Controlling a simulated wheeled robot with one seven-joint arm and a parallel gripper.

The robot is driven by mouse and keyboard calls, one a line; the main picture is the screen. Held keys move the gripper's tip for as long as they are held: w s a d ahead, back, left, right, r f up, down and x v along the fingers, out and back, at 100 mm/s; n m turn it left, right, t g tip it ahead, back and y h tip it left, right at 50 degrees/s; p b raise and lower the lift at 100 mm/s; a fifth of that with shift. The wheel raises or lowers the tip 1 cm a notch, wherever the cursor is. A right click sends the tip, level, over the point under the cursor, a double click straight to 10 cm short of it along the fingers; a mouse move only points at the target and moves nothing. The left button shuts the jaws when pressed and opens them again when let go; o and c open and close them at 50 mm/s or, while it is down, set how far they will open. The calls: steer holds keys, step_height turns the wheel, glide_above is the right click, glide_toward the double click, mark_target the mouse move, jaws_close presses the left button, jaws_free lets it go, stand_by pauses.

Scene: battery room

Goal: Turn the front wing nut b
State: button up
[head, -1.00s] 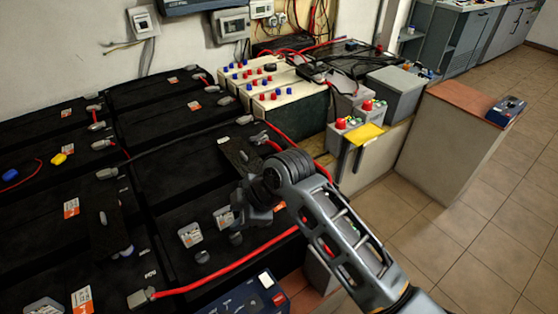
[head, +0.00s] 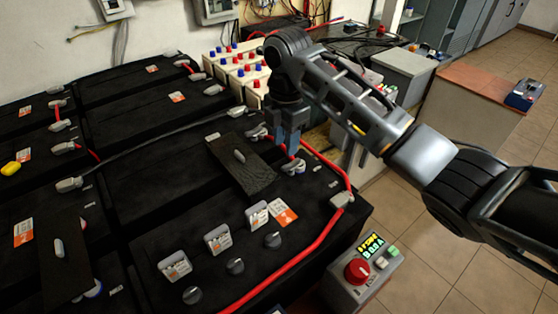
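Small pale-grey wing-nut-like pieces stand on two dark hold-down bars. One piece (head: 239,156) is on the right bar (head: 255,181), and another (head: 59,248) is on the left bar (head: 70,278). No label shows which is b. My gripper (head: 286,146) points down just right of the right bar's piece, apart from it. Its fingers are over a grey cable terminal (head: 293,167) at the red cable's end. I cannot tell whether they touch it, or how far apart the fingers are. My wrist hides what is behind it.
Black batteries (head: 140,199) fill the left side. A grey box with a red knob (head: 357,272) is at front right. Floor (head: 450,240) is open at right.

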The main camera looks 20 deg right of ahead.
mark_target(285, 166)
steer(key=shift+w+f, duration=0.15)
steer(key=shift+f, duration=0.15)
step_height(285, 166, down, 7)
steer(key=shift+f, duration=0.15)
jaws_close()
stand_by(0.4)
